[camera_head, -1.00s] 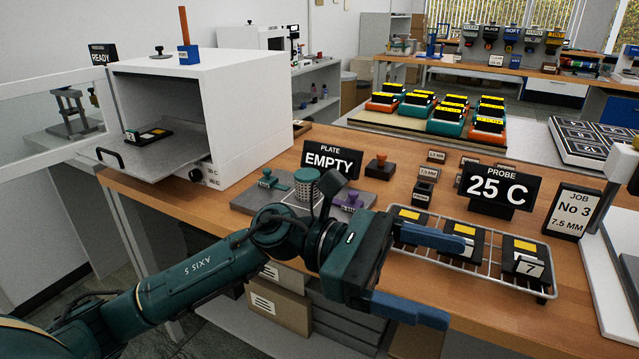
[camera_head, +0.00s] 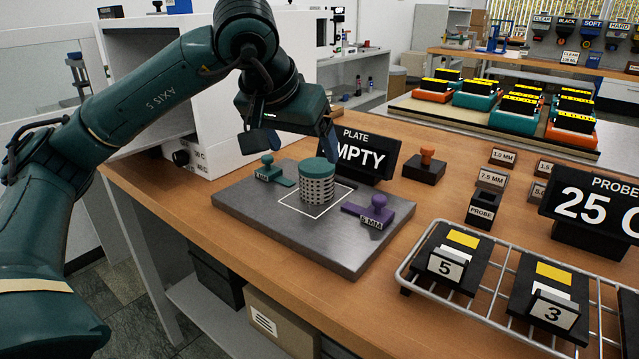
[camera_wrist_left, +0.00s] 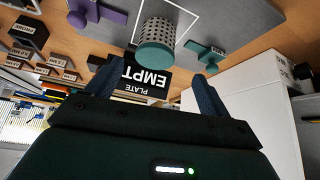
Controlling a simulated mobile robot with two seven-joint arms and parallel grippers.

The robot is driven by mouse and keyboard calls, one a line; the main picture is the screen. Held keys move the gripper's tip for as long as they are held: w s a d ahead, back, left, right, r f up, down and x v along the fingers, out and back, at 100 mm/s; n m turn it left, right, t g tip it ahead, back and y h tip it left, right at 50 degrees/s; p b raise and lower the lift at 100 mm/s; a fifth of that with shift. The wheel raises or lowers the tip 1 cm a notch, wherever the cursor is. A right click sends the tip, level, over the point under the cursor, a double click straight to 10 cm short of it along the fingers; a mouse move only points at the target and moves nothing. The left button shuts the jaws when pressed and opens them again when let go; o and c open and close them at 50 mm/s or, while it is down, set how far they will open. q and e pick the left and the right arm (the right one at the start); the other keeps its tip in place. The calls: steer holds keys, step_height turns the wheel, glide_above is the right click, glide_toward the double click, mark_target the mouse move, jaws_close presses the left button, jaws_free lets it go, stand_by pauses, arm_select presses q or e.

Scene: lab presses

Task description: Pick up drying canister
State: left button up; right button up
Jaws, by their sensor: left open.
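The drying canister (camera_head: 317,184) is a perforated grey cylinder with a green lid. It stands upright inside a white outlined square on the dark grey plate (camera_head: 290,245). It also shows in the left wrist view (camera_wrist_left: 156,42), near the top middle. My left gripper (camera_head: 290,143) is open and empty, above and behind the canister, with its blue fingers pointing down. In the left wrist view the fingers (camera_wrist_left: 148,92) are spread apart, and the canister lies beyond them, apart from both. My right gripper is not in view.
A green stamp-like tool (camera_head: 272,172) and a purple one (camera_head: 376,212) flank the canister on the plate. The EMPTY sign (camera_head: 362,155) stands right behind. A wire rack (camera_head: 405,275) with numbered blocks is at right. The white oven (camera_head: 205,120) stands at left.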

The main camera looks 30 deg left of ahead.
mark_target(316, 166)
arm_select(q)
steer(key=x, duration=0.3)
steer(key=b+x, duration=0.1)
steer(key=x, duration=0.5)
steer(key=shift+w+d+f+b, duration=0.15)
steer(key=shift+w+d+b, duration=0.05)
steer(key=shift+d+b, duration=0.15)
steer(key=c, duration=1.1)
